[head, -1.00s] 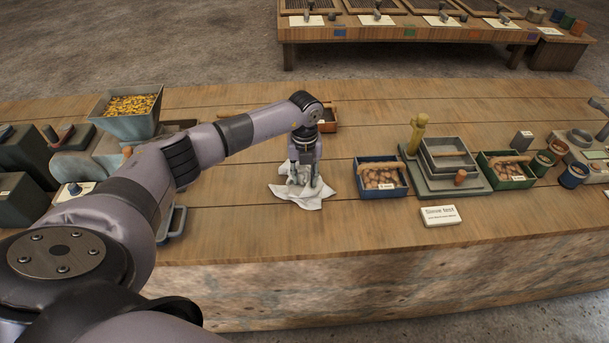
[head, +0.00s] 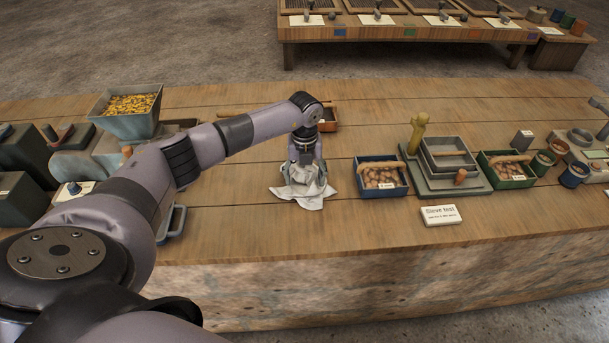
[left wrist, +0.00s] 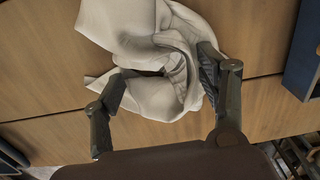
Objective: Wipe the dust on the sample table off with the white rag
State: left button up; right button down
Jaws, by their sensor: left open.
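The white rag (head: 303,193) lies crumpled on the wooden table (head: 250,225), with a raised fold in its middle. It also fills the middle of the left wrist view (left wrist: 140,30). My left gripper (head: 306,172) points down at the rag from above. In the left wrist view its fingers (left wrist: 160,78) are apart, with part of the rag between them. The right-hand finger there overlaps the cloth; I cannot tell whether it presses on it. I cannot make out dust on the table. My right gripper is not in view.
A blue crate (head: 361,187) of brown lumps stands right of the rag, beside a sieve stand (head: 436,184) and a green crate (head: 513,184). A sign (head: 440,215) stands in front. A hopper (head: 127,124) stands at left. Table in front of the rag is clear.

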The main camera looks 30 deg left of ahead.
pick_arm(q)
jog(key=shift+f+b, duration=0.6)
jog(key=shift+f, duration=0.4)
jog(key=shift+r, duration=0.15)
jog(key=shift+c, duration=1)
jog(key=shift+s, duration=0.1)
grip_shut()
jog(key=shift+r, duration=0.1)
